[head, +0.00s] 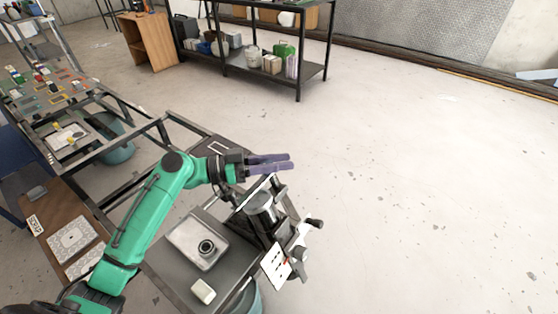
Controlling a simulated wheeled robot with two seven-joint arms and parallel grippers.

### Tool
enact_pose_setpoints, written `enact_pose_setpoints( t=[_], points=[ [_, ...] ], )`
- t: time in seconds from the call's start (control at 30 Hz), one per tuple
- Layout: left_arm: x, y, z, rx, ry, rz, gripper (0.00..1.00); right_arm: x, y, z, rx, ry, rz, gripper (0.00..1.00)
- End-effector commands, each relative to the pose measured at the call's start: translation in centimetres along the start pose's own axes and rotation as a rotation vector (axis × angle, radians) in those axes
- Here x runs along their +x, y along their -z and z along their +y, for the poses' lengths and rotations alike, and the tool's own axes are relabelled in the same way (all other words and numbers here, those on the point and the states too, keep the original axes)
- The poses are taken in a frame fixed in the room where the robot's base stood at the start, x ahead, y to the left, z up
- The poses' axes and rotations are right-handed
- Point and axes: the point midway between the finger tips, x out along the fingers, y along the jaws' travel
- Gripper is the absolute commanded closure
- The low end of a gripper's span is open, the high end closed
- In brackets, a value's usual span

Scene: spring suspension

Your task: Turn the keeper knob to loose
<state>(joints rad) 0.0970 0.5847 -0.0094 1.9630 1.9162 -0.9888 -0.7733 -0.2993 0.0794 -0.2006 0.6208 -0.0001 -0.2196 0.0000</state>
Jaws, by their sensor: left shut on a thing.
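A metal fixture stands at the right edge of the work table, with a grey cylinder (262,208), a black-ended handle (314,223) and a white marked plate (276,266) with a small red mark. My left gripper (288,163) is above the back of this fixture, its purple fingers pointing right. The fingers lie close together on a small part that I cannot make out. I cannot tell which part is the keeper knob, or read its setting. My right gripper is not in view.
A metal tray with a round black-ringed part (207,247) lies left of the fixture, a pale block (203,291) in front. A side table (50,90) with small parts is at the left. A dark shelf (270,70) stands behind; floor to the right is clear.

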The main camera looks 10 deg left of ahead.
Motion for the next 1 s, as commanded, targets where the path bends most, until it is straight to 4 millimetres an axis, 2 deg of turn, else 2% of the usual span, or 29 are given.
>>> enact_pose_setpoints(
  t=[0.23,0.33,0.43,0.77,0.8,0.83,0.87,1.0],
  points=[
    [-0.1,0.9,-0.2,-0.075,0.24,-0.007,1.0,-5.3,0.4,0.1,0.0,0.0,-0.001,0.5],
    [-0.1,0.7,-0.6,-0.099,0.318,-0.005,1.0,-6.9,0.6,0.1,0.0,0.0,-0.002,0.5],
    [-0.2,0.3,-0.8,-0.108,0.359,-0.003,1.0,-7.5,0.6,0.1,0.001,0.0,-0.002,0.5],
    [-0.2,-0.1,-1.1,-0.107,0.372,0.001,1.0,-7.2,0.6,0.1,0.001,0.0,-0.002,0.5],
    [-0.2,-0.1,-1.1,-0.107,0.372,0.001,0.46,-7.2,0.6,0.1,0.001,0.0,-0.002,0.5],
    [-0.2,-0.1,-1.1,-0.107,0.372,0.001,0.34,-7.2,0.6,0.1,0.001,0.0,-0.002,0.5],
    [-0.2,-0.1,-1.1,-0.107,0.372,0.0,0.31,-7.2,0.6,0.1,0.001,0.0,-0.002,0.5],
    [-0.2,-0.1,-1.1,-0.107,0.372,0.0,0.31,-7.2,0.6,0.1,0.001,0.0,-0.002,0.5]
  ],
)
